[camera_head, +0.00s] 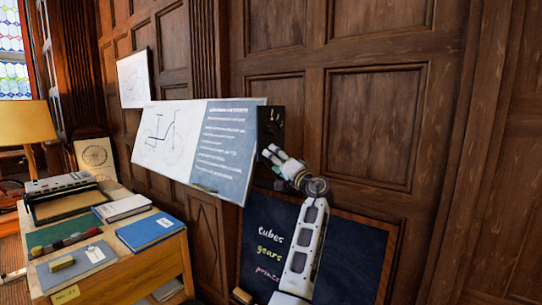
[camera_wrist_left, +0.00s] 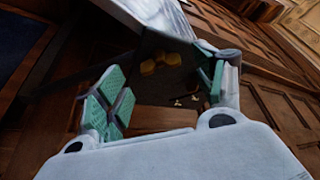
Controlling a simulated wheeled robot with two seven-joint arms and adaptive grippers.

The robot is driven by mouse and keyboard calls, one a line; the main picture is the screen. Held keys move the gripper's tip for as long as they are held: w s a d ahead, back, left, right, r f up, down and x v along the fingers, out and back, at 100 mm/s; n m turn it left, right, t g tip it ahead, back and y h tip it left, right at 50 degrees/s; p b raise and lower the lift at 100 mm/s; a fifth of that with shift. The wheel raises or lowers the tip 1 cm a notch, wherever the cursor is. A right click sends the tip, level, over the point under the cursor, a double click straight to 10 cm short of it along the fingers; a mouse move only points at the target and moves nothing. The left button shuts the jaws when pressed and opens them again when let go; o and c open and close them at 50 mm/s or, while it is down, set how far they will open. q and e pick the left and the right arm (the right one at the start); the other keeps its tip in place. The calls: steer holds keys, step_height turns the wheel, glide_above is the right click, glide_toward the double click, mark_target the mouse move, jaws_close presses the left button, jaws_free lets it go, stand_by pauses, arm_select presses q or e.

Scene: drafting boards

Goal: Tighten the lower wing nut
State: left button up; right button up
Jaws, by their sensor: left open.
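My left gripper (camera_head: 270,155) is at the right end of the tilted drafting board (camera_head: 180,140), by its dark side plate (camera_head: 270,122). In the left wrist view the gripper (camera_wrist_left: 165,92) is open, its green-padded fingers apart with nothing held between them. Beyond the fingers is the dark plate, with a yellow lobed piece (camera_wrist_left: 150,66) that looks like a wing nut. Smaller pale gold bits (camera_wrist_left: 182,101) show near the right finger. I cannot tell which piece is the lower wing nut. My right gripper is not in view.
A chalkboard (camera_head: 265,235) with coloured writing stands below the drafting board, behind my arm. Panelled wall (camera_head: 370,120) stands behind; the right side is clear.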

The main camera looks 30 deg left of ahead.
arm_select(q)
steer(key=x, duration=0.2)
steer(key=shift+w+a, duration=0.15)
steer(key=shift+a, duration=0.25)
steer(key=c, duration=1)
steer(key=shift+r+p, duration=0.1)
steer(key=shift+p, duration=0.4)
